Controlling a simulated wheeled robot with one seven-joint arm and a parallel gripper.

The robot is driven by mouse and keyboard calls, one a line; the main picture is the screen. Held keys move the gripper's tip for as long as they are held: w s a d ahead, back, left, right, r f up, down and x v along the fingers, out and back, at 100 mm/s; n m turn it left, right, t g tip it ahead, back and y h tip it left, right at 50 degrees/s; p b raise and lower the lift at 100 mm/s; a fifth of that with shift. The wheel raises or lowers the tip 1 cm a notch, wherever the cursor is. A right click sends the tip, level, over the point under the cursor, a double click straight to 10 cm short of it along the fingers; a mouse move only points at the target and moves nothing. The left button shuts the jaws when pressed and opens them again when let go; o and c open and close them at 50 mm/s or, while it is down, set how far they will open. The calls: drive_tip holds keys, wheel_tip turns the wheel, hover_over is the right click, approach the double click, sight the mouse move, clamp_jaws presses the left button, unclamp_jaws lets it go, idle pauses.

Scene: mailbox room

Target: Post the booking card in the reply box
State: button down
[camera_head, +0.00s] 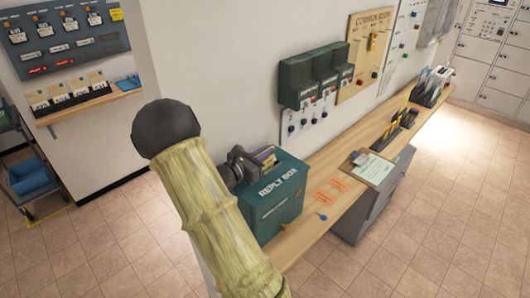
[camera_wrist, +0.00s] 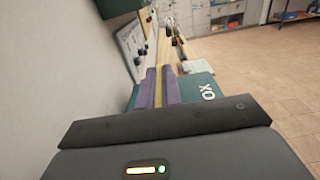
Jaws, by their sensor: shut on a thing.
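The reply box (camera_head: 270,205) is a dark green box lettered REPLY BOX, at the near end of the wooden counter. My gripper (camera_head: 243,166) is at the top back of the box, shut on a purple card with a yellow band (camera_head: 265,156), which I take as the booking card. In the wrist view the card (camera_wrist: 159,90) stretches out beyond the dark gripper edge (camera_wrist: 165,122), over or against the green box top (camera_wrist: 200,88). The slot is hidden, and I cannot tell whether the card's far edge is inside it.
Green wall boxes (camera_head: 315,78) and a wooden key board (camera_head: 370,55) hang behind. The tiled floor at right is clear.

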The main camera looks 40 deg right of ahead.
idle(0.4)
drive_tip(key=c, duration=1.5)
unclamp_jaws()
drive_tip(key=shift+f, duration=0.1)
drive_tip(key=shift+a, duration=0.6)
drive_tip(key=s+a+b, duration=0.1)
drive_tip(key=a+b, duration=0.3)
drive_tip(key=a, duration=1.2)
drive_tip(key=shift+s, duration=0.15)
